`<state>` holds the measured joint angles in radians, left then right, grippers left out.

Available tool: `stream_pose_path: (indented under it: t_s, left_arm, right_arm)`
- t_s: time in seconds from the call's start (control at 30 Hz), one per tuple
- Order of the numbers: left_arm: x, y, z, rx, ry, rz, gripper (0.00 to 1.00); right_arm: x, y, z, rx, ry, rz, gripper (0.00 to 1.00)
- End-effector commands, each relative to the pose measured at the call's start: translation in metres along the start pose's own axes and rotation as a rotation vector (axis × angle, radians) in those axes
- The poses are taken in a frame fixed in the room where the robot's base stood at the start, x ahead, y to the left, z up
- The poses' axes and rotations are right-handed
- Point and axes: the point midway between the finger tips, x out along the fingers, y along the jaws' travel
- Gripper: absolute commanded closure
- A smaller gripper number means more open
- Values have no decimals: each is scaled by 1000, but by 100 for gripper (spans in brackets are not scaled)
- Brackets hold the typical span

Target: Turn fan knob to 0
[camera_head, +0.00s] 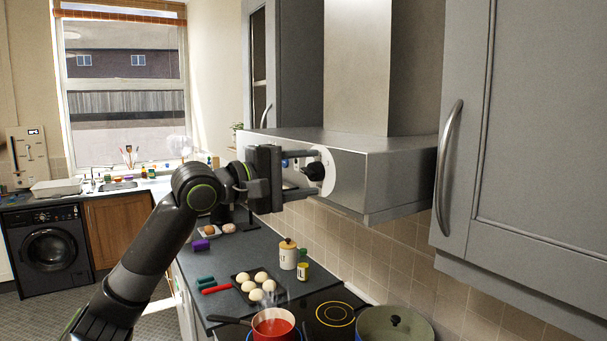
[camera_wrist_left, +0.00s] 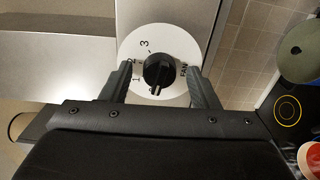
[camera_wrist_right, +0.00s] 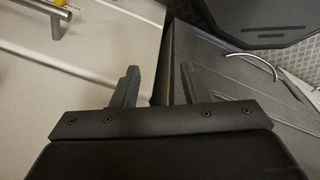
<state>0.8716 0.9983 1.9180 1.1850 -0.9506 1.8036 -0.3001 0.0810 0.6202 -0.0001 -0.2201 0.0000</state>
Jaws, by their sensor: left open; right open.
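The fan knob (camera_head: 315,171) is black and sits on a white round dial (camera_head: 328,165) on the front of the steel range hood (camera_head: 385,165). In the left wrist view the knob (camera_wrist_left: 158,71) has a pale mark at its lower end, and the dial (camera_wrist_left: 148,40) shows a 3 above and a 1 at the left. No 0 is readable there. My left gripper (camera_head: 308,173) is open, with its fingers on either side of the knob; contact cannot be told. My right gripper (camera_wrist_right: 160,70) shows only in its own wrist view, open and empty.
Grey cupboards flank the hood; the right one has a curved handle (camera_head: 442,168). Below are a steaming red pot (camera_head: 273,324), a lidded pot (camera_head: 396,330), a tray of pale round items (camera_head: 257,285) and jars. The right wrist view shows another curved handle (camera_wrist_right: 252,62).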

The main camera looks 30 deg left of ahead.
Motion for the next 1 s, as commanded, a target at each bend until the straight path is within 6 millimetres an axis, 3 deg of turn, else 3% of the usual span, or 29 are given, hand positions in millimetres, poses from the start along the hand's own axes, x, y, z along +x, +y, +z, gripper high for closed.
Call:
stream_pose_path:
  t_s: [0.27,1.0]
  left_arm:
    - [-10,-2,-1,4,3,0,45]
    - [-86,-4,-1,4,5,-2,45]
  right_arm:
    - [8,-1,1,0,0,0,60]
    - [60,-6,7,0,0,-1,60]
